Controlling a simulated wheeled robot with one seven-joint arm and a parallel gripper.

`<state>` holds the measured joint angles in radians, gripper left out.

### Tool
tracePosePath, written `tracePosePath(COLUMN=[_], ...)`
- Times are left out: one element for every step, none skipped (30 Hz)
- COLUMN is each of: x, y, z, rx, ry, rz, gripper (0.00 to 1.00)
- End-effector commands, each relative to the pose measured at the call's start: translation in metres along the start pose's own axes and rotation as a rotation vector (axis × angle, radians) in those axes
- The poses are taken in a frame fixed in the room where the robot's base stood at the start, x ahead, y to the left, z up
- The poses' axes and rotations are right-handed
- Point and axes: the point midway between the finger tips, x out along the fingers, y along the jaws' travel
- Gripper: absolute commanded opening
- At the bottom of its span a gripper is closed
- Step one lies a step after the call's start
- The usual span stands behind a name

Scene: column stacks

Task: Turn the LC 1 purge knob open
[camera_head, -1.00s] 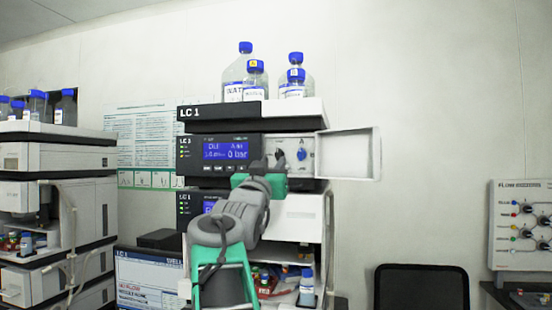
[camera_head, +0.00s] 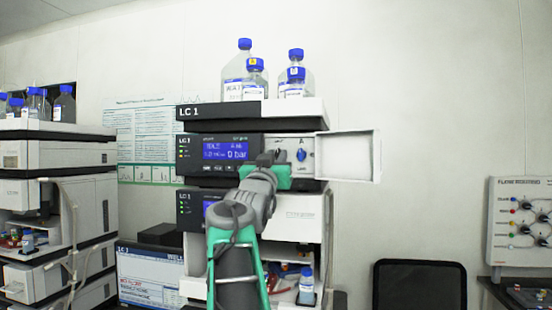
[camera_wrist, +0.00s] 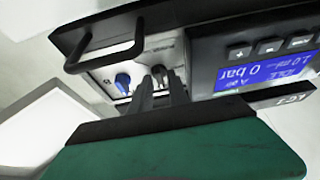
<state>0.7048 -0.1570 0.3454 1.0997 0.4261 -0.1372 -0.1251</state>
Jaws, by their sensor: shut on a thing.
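The LC 1 stack (camera_head: 222,112) stands in the middle of the head view. Its pump panel has a blue knob (camera_head: 301,155) on the right and a dark knob (camera_wrist: 159,73) beside it, seen upside down in the wrist view. My gripper (camera_head: 270,158) reaches the panel from below; in the wrist view its fingertips (camera_wrist: 153,84) are closed at the dark knob. The blue knob (camera_wrist: 122,82) is beside the fingers, apart from them. The fingers hide much of the dark knob, and its label is too blurred to read.
The pump's white door (camera_head: 348,156) stands open to the right. The blue display (camera_head: 225,151) is to the left of the knobs and reads 0 bar. Blue-capped bottles (camera_head: 245,70) stand on top. A dark chair back (camera_head: 420,287) is at lower right.

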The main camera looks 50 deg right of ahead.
Motion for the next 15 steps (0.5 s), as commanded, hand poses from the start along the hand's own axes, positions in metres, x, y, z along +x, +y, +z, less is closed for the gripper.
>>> tracePosePath(x=[-0.0001, -0.0001, -0.0001, -0.0001, -0.0001, -0.0001, -0.0001, -0.0001, -0.0001, -0.0001, -0.0002, -0.0002, -0.0002, -0.0003, -0.0003], y=[0.0001, 0.0001, 0.0001, 0.0001, 0.0001, 0.0001, 0.0002, 0.0002, 0.0003, 0.0004, 0.0004, 0.0005, 0.0005, 0.0006, 0.0011], z=[0.0001, 0.0001, 0.0001, 0.0001, 0.0001, 0.0001, 0.0001, 0.0002, 0.0002, 0.0003, 0.0003, 0.0004, 0.0005, 0.0006, 0.0007], rx=[0.0, 0.0, 0.0, 0.0, 0.0, 0.0, 0.0, -0.001, -0.003, -0.005, -0.008, -0.014, -0.019, -0.025, -0.036], ry=[0.0, 0.0, 0.0, 0.0, 0.0, 0.0, 0.0, 0.0, 0.0, 0.0, 0.0, 0.0, 0.0, 0.0, 0.0], rz=[0.0, 0.0, 0.0, 0.0, 0.0, 0.0, 0.0, 0.0, -0.001, -0.001, -0.003, -0.005, -0.007, -0.01, -0.014], gripper=[0.0, 0.0, 0.0, 0.0, 0.0, 0.0, 0.0, 0.0, 0.0, 0.0, 0.0, 0.0, 0.0, 0.0, 0.0])
